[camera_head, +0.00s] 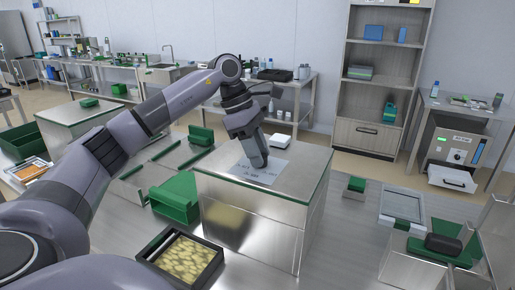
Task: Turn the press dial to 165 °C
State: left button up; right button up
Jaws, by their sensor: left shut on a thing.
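The press is a large steel box (250,225) with a green-edged top in the middle of the view. A pale printed dial plate (283,172) lies on its top; the markings are too small to read. My left gripper (259,168) points down onto the middle of this plate and is shut on the press dial, which the fingers hide. The dial's setting cannot be read. My right gripper is not in view.
A dark tray of yellowish food (205,276) lies in front of the press, and a green bin (176,212) stands left of it. A small green block (356,187) and a grey framed tray (384,222) lie to the right.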

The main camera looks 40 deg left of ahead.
pick_arm(q)
jog(key=o, duration=1)
jog(key=shift+o, duration=0.2)
jog(key=v, duration=0.7)
